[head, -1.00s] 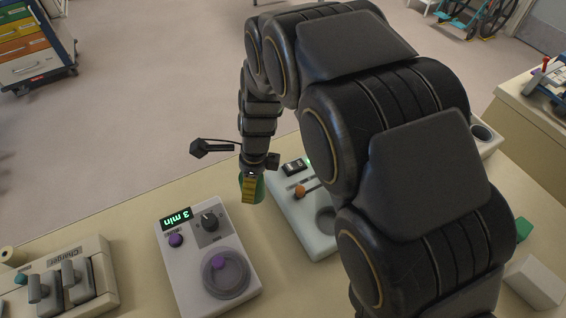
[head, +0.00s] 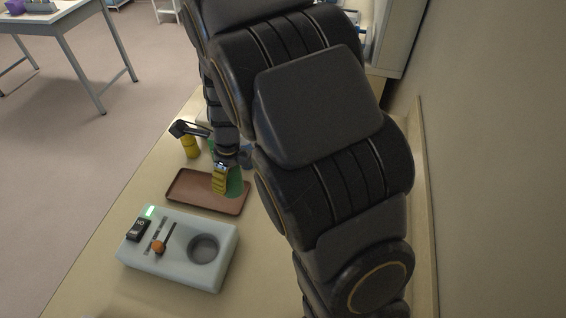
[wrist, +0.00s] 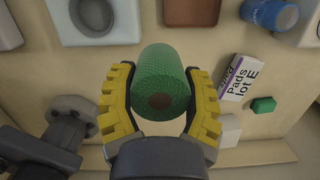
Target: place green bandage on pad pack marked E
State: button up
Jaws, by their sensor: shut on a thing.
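In the wrist view a green bandage roll (wrist: 163,85) sits between the yellow fingers of my gripper (wrist: 163,100), which is shut on it. In the head view the bandage (head: 237,182) shows beside my gripper (head: 220,180), in front of the brown tray as seen from there. The pad pack marked E (wrist: 238,80) is a white box with a purple end, reading "Pads lot E". It lies right of my gripper in the wrist view, apart from the bandage. In the head view I cannot make out the pack; my arm covers much of the table.
A brown tray (head: 190,200) lies beyond a pale device (head: 185,275) with an orange slider and a round well. A yellow object (head: 190,147) stands behind the tray. Near the pack are a blue cylinder (wrist: 272,14), a small green block (wrist: 263,105) and a white block (wrist: 229,131).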

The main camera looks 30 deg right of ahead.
jog(key=s+d+r+m+h, duration=0.1)
jog(key=s+d+m, duration=0.25)
jog(key=d, duration=0.45)
jog(key=s+d+m, duration=0.2)
jog(key=d+m, duration=0.2)
jog(key=d, duration=0.3)
jog(key=w+d+f, duration=0.2)
jog(key=w+f, duration=0.1)
jog(key=w+d+f, duration=0.3)
jog(key=w, duration=0.1)
jog(key=w+d+f, duration=0.2)
jog(key=w+f, duration=0.1)
jog(key=w, duration=0.1)
jog(key=shift+w+d+f, duration=0.25)
jog(key=shift+w+f, duration=0.1)
jog(key=shift+f, duration=1.5)
jog(key=o, duration=1.1)
jog(key=shift+f, duration=0.15)
